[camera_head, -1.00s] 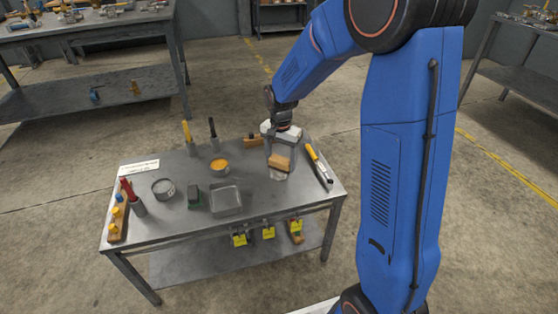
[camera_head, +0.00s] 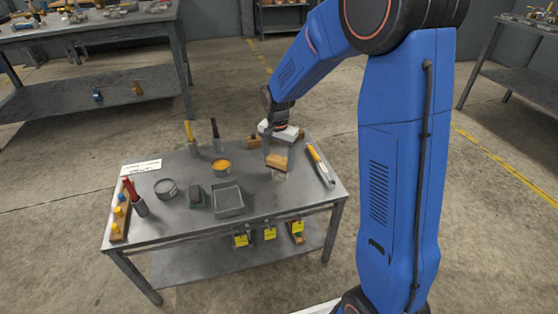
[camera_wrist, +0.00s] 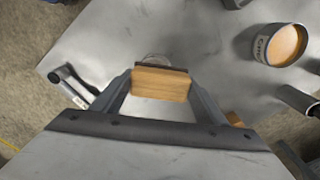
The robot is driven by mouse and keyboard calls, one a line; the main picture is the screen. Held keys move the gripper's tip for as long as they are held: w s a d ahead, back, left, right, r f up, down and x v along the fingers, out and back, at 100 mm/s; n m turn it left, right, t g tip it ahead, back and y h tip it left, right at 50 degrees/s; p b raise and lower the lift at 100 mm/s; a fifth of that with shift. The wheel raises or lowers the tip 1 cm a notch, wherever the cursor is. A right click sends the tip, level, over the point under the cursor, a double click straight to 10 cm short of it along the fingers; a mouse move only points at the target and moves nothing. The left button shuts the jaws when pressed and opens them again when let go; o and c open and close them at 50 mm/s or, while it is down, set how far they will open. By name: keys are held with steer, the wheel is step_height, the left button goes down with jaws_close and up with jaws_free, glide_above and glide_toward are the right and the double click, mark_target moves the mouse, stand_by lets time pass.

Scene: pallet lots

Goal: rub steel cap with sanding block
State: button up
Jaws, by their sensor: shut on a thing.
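My gripper (camera_head: 277,154) is shut on a wooden sanding block (camera_head: 276,160) near the right end of the steel workbench (camera_head: 257,205). In the wrist view the block (camera_wrist: 160,84) lies across between both fingers, with a thin dark layer along its far edge. The steel cap (camera_wrist: 155,59) shows as a pale round rim just past the block, mostly hidden by it. In the head view the cap (camera_head: 279,177) is a small pale shape just below the block. I cannot tell whether block and cap touch.
A yellow-handled tool (camera_head: 319,165) lies close right of the gripper. An orange-filled tin (camera_head: 221,170), a metal tray (camera_head: 243,207), a dark block with green base (camera_head: 195,196) and a round tin (camera_head: 166,188) stand to the left. A wooden piece (camera_head: 252,141) lies behind.

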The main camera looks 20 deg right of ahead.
steer(key=shift+s+d, duration=0.6)
steer(key=shift+s, duration=0.05)
steer(key=shift+w+a, duration=0.1)
steer(key=shift+w, duration=0.05)
steer(key=shift+w+a, duration=0.5)
stand_by(0.6)
steer(key=shift+s+d, duration=0.5)
steer(key=shift+d, duration=0.05)
steer(key=shift+s+d, duration=0.1)
steer(key=shift+w+a, duration=0.6)
steer(key=shift+a, duration=0.05)
